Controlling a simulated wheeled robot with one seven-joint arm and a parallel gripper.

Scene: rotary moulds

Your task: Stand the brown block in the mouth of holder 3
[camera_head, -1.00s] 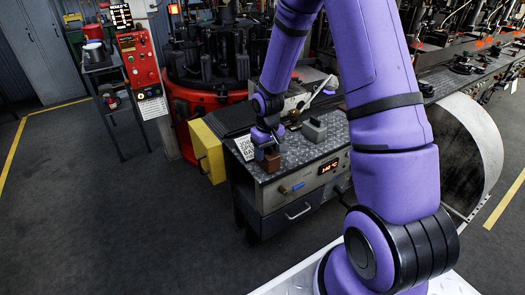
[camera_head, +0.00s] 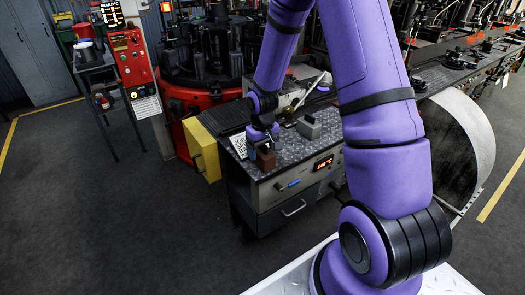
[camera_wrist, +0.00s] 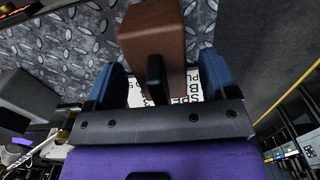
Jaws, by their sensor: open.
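The brown block (camera_head: 265,158) stands upright on the patterned metal top of a cabinet, near its front left corner. It also shows in the wrist view (camera_wrist: 152,28). My gripper (camera_head: 264,146) is above and at the block, pointing down. In the wrist view my gripper (camera_wrist: 160,75) is open, with a blue finger on each side of the block and visible gaps between. A small dark piece lies in front of the block's lower part there. I cannot make out any holder marked 3.
A grey block-like piece (camera_head: 309,127) stands on the cabinet top (camera_head: 290,155) to the right of the brown block. A white printed card (camera_head: 239,146) is beside the block. A yellow box (camera_head: 203,150) is left of the cabinet. Open dark floor lies at front left.

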